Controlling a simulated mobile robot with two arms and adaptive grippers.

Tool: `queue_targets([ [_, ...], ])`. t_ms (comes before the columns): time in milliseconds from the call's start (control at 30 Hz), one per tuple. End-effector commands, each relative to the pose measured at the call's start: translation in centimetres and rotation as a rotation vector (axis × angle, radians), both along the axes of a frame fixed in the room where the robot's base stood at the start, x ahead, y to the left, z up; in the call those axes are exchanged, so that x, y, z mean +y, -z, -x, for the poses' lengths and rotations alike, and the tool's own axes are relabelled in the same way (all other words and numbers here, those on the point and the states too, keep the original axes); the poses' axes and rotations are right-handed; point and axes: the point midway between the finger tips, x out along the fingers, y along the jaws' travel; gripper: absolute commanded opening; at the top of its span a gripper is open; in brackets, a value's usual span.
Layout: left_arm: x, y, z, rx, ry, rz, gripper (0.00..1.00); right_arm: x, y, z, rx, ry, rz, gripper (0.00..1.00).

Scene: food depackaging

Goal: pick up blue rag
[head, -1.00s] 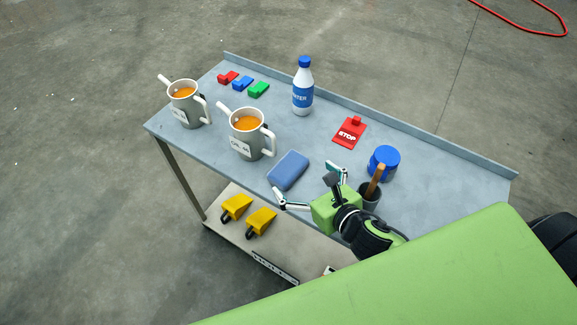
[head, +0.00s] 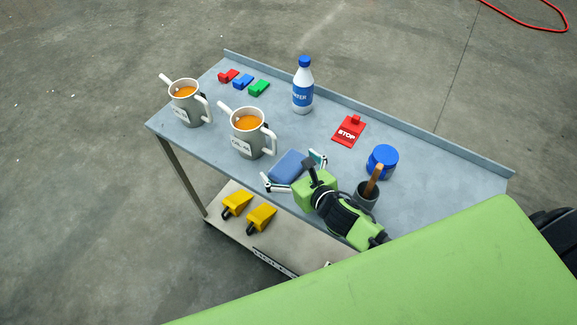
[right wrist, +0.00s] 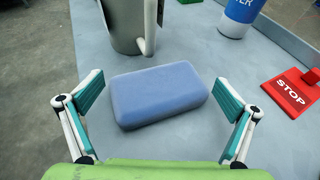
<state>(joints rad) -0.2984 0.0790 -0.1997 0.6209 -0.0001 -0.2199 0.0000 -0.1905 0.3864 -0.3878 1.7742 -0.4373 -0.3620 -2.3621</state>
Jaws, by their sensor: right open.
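The blue rag (head: 291,166) is a folded, rounded block lying on the grey table near its front edge. It also shows in the right wrist view (right wrist: 160,93), centred between the fingers. My right gripper (head: 293,174) is open, with one finger on each side of the rag's near part. In the right wrist view my right gripper (right wrist: 162,104) shows clear gaps between both fingers and the rag. The rag's near right part is partly hidden by the gripper in the head view. My left gripper is not in view.
Behind the rag stands a grey mug (head: 249,134) with orange drink; another mug (head: 187,104) is farther left. Yellow wedges (head: 261,217) lie on the lower shelf.

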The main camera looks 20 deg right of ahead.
Motion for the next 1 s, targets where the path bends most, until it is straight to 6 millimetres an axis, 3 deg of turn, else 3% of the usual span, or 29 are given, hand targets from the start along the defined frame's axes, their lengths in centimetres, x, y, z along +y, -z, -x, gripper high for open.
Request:
queue_targets([
  [67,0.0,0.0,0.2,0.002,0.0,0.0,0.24,0.0,0.0,0.0,0.0,0.0,0.0,1.0],
  [167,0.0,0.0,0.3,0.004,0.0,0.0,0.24,0.0,0.0,0.0,0.0,0.0,0.0,0.77],
  [200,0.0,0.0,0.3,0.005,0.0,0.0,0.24,0.0,0.0,0.0,0.0,0.0,0.0,0.73],
  [667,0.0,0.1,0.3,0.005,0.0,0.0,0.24,0.0,-0.3,0.0,0.0,0.0,0.001,0.73],
  [933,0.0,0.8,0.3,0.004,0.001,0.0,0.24,-0.1,-3.3,0.0,-0.005,-0.003,0.004,0.73],
  [1000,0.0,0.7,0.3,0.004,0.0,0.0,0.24,0.4,-4.2,1.0,-0.002,-0.004,0.0,0.73],
])
